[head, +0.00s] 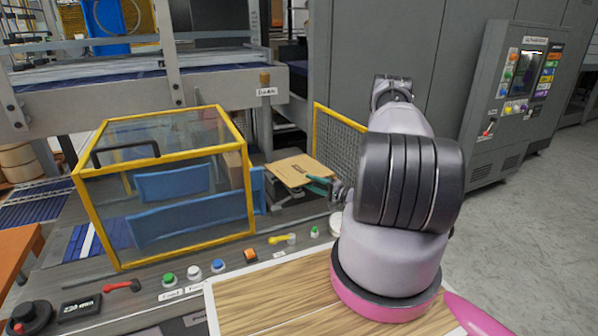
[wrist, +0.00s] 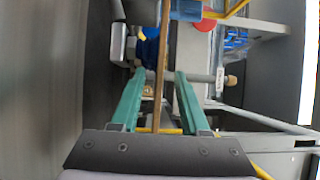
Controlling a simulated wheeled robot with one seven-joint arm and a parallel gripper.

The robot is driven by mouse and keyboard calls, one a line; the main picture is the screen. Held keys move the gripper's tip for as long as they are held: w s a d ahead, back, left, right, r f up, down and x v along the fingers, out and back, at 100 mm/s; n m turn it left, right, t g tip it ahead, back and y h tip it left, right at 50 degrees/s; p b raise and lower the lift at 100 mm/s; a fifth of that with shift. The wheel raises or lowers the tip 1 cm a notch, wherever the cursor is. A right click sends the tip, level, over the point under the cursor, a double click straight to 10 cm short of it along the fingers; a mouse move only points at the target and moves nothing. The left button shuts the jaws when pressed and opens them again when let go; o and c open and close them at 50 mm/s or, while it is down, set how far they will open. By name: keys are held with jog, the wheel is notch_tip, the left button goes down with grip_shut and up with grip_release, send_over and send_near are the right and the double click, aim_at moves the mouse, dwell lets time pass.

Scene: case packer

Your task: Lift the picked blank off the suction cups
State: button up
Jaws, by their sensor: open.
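The picked blank (head: 297,168) is a flat tan cardboard sheet lying roughly level beyond the yellow-framed guard in the head view. In the wrist view the blank (wrist: 161,62) shows edge-on as a thin brown strip. My gripper (head: 316,182) is at the blank's near right edge. In the wrist view the green fingers of my gripper (wrist: 160,75) stand open on either side of the strip, with a gap on both sides. The suction cups cannot be made out; they may be hidden under the blank.
A clear guard box with a yellow frame (head: 181,112) stands left of the blank. A yellow-edged mesh panel (head: 340,135) stands behind it, near my arm. A control ledge with several buttons (head: 193,272) runs in front. A grey cabinet with a control panel (head: 520,85) is at the right.

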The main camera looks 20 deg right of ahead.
grip_shut()
dwell(1.4)
